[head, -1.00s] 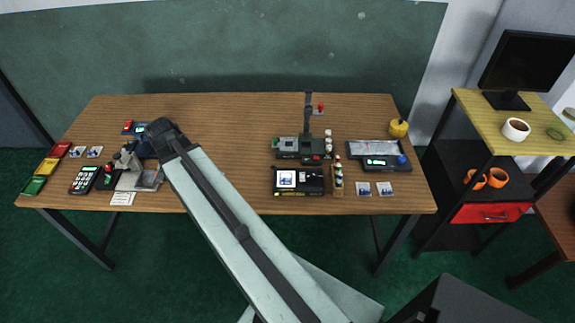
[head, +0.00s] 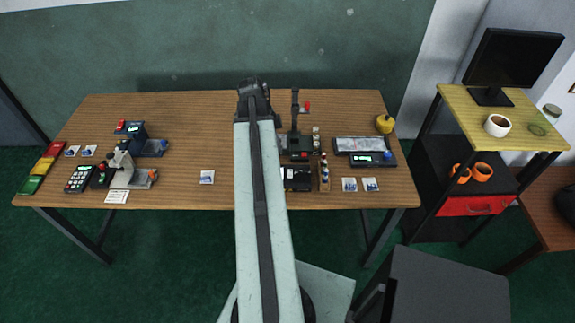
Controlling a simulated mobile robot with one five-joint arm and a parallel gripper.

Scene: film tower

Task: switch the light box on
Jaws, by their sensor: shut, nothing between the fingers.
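My gripper (head: 252,84), dark, at the far end of my pale arm, is shut and empty over the back middle of the table. A flat black box (head: 299,178) stands near the front edge, right of my arm, which hides its left part. I cannot tell for certain which of these two is the light box. My gripper is apart from both, to their left and farther back.
A dark apparatus with an upright post (head: 295,110) stands close right of my arm. Several small devices crowd the left end. A yellow pot (head: 385,124) stands at the right back.

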